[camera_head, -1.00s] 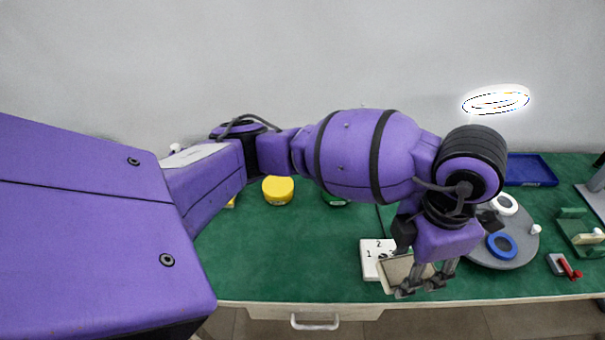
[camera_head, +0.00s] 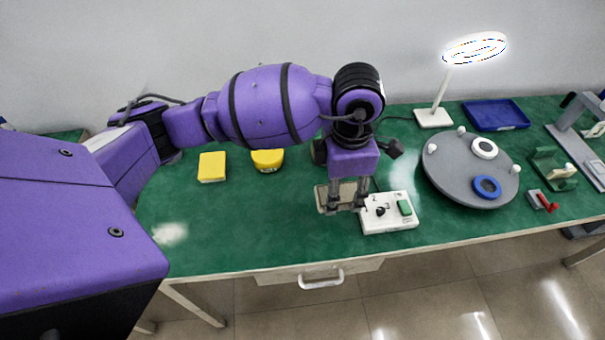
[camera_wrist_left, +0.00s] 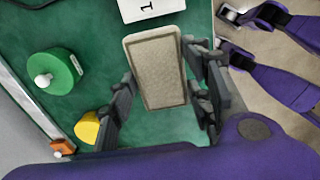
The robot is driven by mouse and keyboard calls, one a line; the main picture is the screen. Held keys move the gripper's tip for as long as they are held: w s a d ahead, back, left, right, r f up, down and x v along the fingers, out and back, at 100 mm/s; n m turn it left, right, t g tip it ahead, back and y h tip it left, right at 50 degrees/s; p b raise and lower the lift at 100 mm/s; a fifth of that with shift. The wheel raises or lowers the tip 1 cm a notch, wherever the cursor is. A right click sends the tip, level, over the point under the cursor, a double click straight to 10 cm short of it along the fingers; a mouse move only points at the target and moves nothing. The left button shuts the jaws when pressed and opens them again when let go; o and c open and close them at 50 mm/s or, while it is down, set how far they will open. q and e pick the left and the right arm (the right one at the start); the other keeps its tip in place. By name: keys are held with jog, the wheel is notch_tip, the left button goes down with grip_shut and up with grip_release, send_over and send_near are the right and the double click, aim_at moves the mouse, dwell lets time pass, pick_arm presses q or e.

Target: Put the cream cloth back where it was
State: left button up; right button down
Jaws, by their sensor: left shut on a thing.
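The cream cloth (camera_head: 325,199) is a flat, rounded rectangle. My left gripper (camera_head: 348,207) is shut on it and holds it over the green table, just left of the white numbered box (camera_head: 388,225). In the left wrist view the cloth (camera_wrist_left: 157,68) lies between the two dark fingers of the gripper (camera_wrist_left: 165,100), with green table around it. I cannot tell how high the cloth is above the table.
A yellow block (camera_head: 212,167) and a round yellow object (camera_head: 267,161) stand to the left. A green round object (camera_wrist_left: 55,72) shows in the wrist view. A grey disc (camera_head: 465,185) with rings, a lamp (camera_head: 433,117) and a blue tray (camera_head: 496,115) are right. The table's front left is clear.

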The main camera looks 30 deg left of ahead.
pick_arm(q)
jog(key=w+a+f, duration=0.1)
jog(key=f, duration=0.2)
jog(key=w+a+f, duration=0.1)
jog(key=shift+w+a+f, duration=0.4)
jog(key=shift+a+f, duration=0.05)
jog(key=shift+f, duration=0.8)
jog(key=shift+w+a+f, duration=0.1)
jog(key=shift+f, duration=0.85)
jog(key=shift+f, duration=0.1)
jog(key=shift+f, duration=0.15)
jog(key=o, duration=1.1)
notch_tip(320, 180, up, 13)
jog(key=shift+f, duration=0.2)
